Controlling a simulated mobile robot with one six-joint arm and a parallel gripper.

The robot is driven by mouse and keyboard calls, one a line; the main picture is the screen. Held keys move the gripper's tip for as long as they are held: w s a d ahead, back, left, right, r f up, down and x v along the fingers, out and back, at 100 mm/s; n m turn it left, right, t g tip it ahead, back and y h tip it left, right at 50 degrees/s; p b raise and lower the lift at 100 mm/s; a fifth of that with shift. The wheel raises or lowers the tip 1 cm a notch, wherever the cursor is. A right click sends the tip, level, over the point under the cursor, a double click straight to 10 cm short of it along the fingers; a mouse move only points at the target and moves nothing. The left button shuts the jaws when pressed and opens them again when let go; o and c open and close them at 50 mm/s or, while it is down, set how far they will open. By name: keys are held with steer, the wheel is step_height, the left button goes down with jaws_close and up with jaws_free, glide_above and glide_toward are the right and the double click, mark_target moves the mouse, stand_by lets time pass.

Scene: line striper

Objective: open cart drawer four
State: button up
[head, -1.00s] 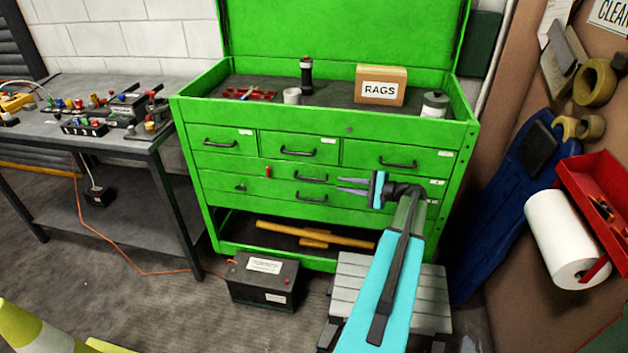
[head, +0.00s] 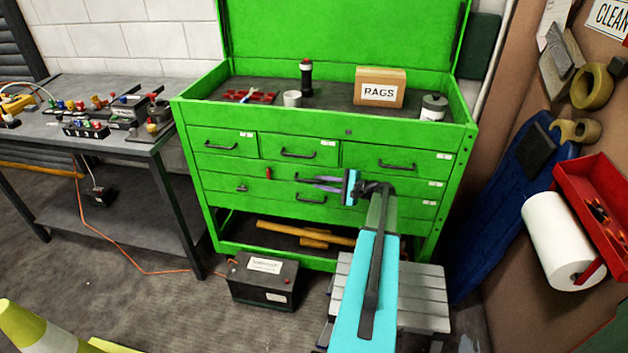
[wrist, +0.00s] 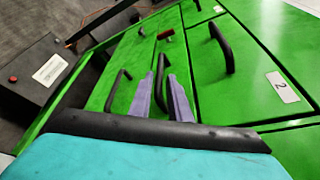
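The green tool cart (head: 215,240) has three small drawers in its top row and two wide drawers below, all closed. My gripper (head: 316,184) is in front of the upper wide drawer (head: 225,182), its fingers pointing left across the cart face. In the wrist view, this drawer's black handle (wrist: 160,85) shows between the two purple fingers (wrist: 166,95), which are apart; contact is unclear. The head view hides most of the handle behind the gripper. The lower wide drawer's handle (head: 310,198) is just below. I cannot read which drawer is four.
A red piece (head: 268,173) sticks out on the upper wide drawer's front, left of the handle. A black battery box (head: 264,281) and a grey step (head: 420,300) stand before the cart. A workbench (head: 165,142) is left; a red bin (head: 590,200) hangs right.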

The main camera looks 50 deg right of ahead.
mark_target(317, 182)
steer(key=shift+p+x, duration=0.4)
steer(key=shift+x, duration=1.55)
jaws_close()
